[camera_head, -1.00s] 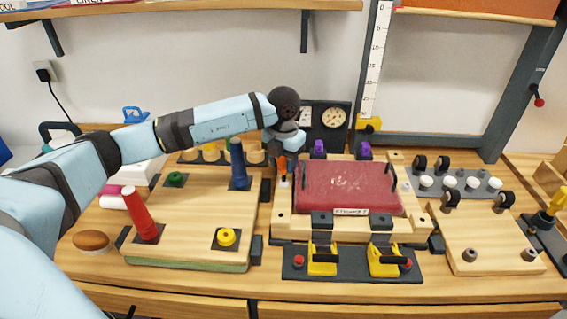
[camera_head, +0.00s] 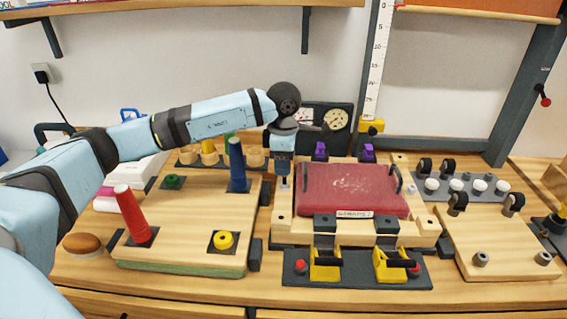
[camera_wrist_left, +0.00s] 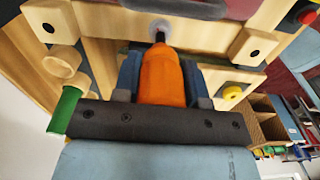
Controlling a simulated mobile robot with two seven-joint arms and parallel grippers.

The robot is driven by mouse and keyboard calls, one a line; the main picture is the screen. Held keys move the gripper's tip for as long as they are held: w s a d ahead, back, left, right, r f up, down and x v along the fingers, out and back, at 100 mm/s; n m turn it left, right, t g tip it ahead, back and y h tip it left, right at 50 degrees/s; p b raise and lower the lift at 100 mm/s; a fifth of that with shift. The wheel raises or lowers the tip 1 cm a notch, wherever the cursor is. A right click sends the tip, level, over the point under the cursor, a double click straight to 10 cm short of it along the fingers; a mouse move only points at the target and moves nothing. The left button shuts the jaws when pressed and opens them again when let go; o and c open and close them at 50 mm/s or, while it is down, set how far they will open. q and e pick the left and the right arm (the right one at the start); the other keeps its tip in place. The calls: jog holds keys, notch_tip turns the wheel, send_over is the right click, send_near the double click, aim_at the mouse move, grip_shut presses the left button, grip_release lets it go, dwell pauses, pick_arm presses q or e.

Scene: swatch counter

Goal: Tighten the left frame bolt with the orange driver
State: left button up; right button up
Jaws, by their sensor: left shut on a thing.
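My left gripper (camera_head: 284,180) points down at the left side of the wooden frame (camera_head: 290,232) around the red panel (camera_head: 348,188). In the left wrist view the gripper (camera_wrist_left: 161,72) is shut on the orange driver (camera_wrist_left: 163,78), one finger on each side of its handle. The driver's dark tip points at the grey round left frame bolt (camera_wrist_left: 159,26) and appears to meet it; whether it is seated I cannot tell. In the head view the gripper hides the driver and bolt. My right gripper is not in view.
Yellow toggle clamps (camera_head: 325,263) stand in front of the frame. A gauge box (camera_head: 322,117) stands behind.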

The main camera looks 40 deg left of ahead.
pick_arm(q)
jog(key=o, duration=0.7)
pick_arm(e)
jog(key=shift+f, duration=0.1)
pick_arm(q)
jog(key=n+p, duration=0.1)
jog(key=n, duration=0.4)
jog(key=n+p, duration=0.1)
jog(key=n, duration=0.3)
jog(key=shift+d+n, duration=0.1)
jog(key=shift+n, duration=0.2)
jog(key=n+p, duration=0.1)
jog(key=n, duration=0.2)
jog(key=shift+s, duration=0.1)
jog(key=shift+n+p, duration=0.3)
jog(key=shift+n, duration=0.9)
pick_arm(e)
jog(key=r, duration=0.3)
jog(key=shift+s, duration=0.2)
